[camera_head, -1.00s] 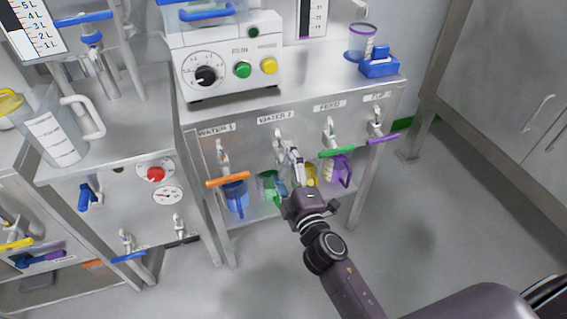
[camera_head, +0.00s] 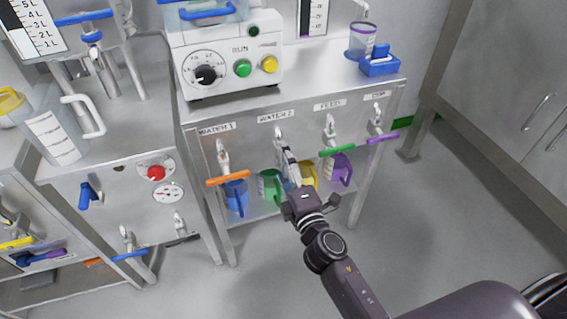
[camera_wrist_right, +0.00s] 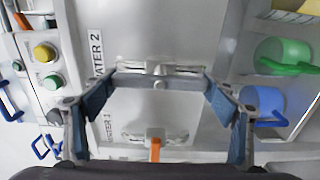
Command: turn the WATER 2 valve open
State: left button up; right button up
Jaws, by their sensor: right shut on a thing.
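The WATER 2 valve (camera_head: 279,132) is a small grey tap below the WATER 2 label (camera_head: 273,117) on the front panel of the steel bench. My right gripper (camera_head: 284,152) is at this valve, its fingers partly covering it in the head view. In the right wrist view, the valve's grey handle bar (camera_wrist_right: 160,82) spans between the two blue-padded fingertips, and my right gripper (camera_wrist_right: 160,90) is shut on it. The bar lies crosswise in that view. The far side of the handle is hidden in the head view. My left gripper is not in view.
Neighbouring taps have orange (camera_head: 228,178), green (camera_head: 337,150) and purple (camera_head: 383,138) handles. Blue (camera_head: 236,197), green (camera_head: 270,187), yellow and purple (camera_head: 341,169) jugs stand below on the lower shelf. The floor to the right is clear.

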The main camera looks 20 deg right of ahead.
jog(key=o, duration=1.2)
jog(key=shift+c, duration=0.2)
jog(key=s, duration=0.7)
jog(key=shift+s, duration=0.25)
jog(key=shift+d, duration=0.1)
